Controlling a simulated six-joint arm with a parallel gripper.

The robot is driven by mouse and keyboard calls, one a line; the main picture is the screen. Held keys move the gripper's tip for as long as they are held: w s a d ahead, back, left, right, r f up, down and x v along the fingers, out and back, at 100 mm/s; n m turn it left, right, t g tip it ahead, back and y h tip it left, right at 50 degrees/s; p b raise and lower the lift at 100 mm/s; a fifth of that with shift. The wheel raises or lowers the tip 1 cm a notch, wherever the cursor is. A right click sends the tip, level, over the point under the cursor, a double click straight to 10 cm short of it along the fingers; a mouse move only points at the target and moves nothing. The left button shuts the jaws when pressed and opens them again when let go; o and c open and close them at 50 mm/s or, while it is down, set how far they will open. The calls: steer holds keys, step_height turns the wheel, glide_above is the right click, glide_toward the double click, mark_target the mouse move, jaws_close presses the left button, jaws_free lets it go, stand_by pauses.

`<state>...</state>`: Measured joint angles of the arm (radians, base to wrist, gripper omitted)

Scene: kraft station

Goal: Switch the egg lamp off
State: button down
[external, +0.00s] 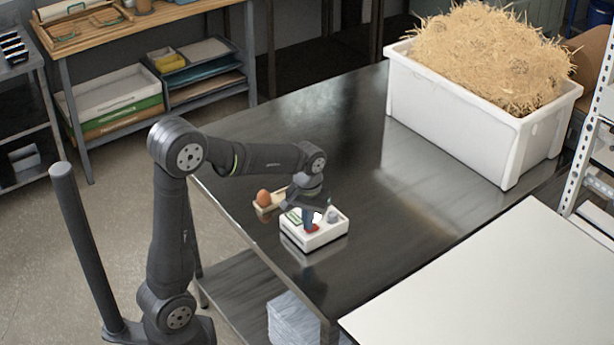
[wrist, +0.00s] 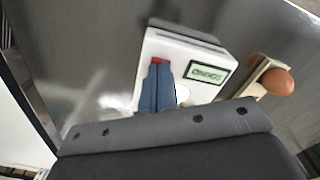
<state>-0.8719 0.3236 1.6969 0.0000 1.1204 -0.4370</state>
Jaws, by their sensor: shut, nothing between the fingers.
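The egg lamp (external: 322,238) is a small white box on the dark metal table, with a greenish display and a red switch (external: 313,228). In the wrist view the box (wrist: 205,50) shows its display (wrist: 205,73) with dark marks. The red switch (wrist: 160,60) lies right at the tips of my gripper (wrist: 158,66). My gripper points down over the box, its blue fingers shut together and empty. I cannot tell whether they touch the switch. A bright white spot shows beside the fingers, partly hidden by the gripper body. A small grey part stands on the box.
A brown egg (external: 264,197) rests in a pale wooden holder (external: 268,209) beside the box. A white tub (external: 450,120) heaped with straw (external: 490,55) stands at the back right. A white panel (external: 490,280) lies at the front right. The table between is clear.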

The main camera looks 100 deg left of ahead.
steer(key=shift+f, duration=0.2)
steer(key=shift+r, duration=3.5)
steer(key=shift+f, duration=0.1)
